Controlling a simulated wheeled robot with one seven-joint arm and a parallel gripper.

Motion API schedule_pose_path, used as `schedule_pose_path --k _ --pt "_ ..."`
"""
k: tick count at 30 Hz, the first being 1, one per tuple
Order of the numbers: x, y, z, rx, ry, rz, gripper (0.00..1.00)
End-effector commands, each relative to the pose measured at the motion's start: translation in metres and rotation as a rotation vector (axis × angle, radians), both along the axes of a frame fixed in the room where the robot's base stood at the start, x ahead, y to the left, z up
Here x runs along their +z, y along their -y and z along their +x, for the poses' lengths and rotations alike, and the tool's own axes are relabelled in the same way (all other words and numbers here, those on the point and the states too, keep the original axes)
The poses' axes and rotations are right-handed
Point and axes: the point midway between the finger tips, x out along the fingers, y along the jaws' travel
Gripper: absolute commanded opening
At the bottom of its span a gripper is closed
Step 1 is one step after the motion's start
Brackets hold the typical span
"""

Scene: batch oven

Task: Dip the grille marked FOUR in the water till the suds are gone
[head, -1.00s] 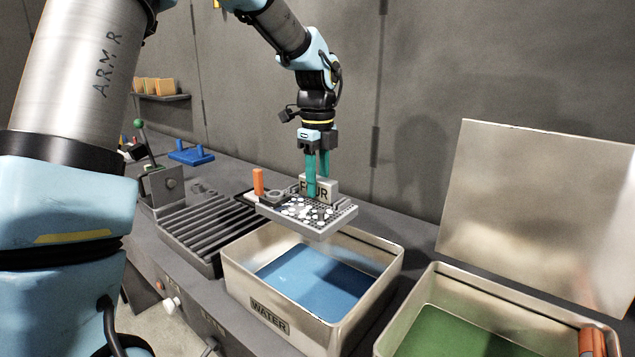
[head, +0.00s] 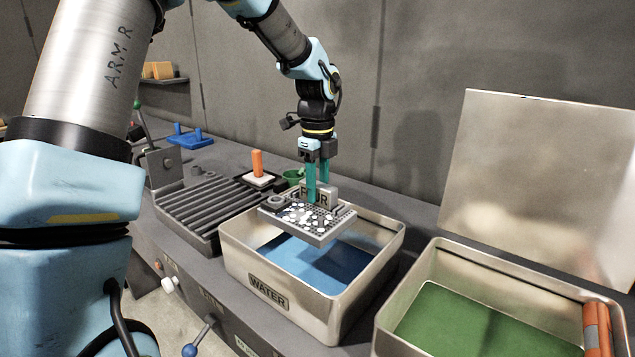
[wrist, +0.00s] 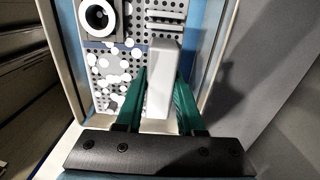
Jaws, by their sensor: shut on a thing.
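The grille marked FOUR (head: 318,235) is a grey perforated plate with white suds spots on its top. It hangs roughly level over the water tub (head: 290,300), above the blue water (head: 345,262) and apart from it. My gripper (head: 318,192) is shut on the grille's upright tag, with its green fingers on either side; the fingers partly hide the word FOUR. In the wrist view the pale tag (wrist: 163,75) stands between the fingers, and white suds (wrist: 108,88) cover the plate's left part beside a round ring.
A second metal tub (head: 440,262) with green contents stands at the right, with an upright metal panel (head: 540,170) behind it. A ribbed rack (head: 205,210) lies left of the water tub. An orange peg (head: 257,163) stands behind.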

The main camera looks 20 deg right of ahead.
Motion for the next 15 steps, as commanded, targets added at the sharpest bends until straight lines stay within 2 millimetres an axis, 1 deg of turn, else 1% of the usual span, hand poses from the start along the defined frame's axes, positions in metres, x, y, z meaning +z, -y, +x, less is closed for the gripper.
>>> schedule_pose_path --k 1,15 --pt "-0.007 0.0 0.0 0.0 0.0 0.0 0.0" --pt "-0.05 0.0 0.0 0.0 0.0 0.001 0.0"
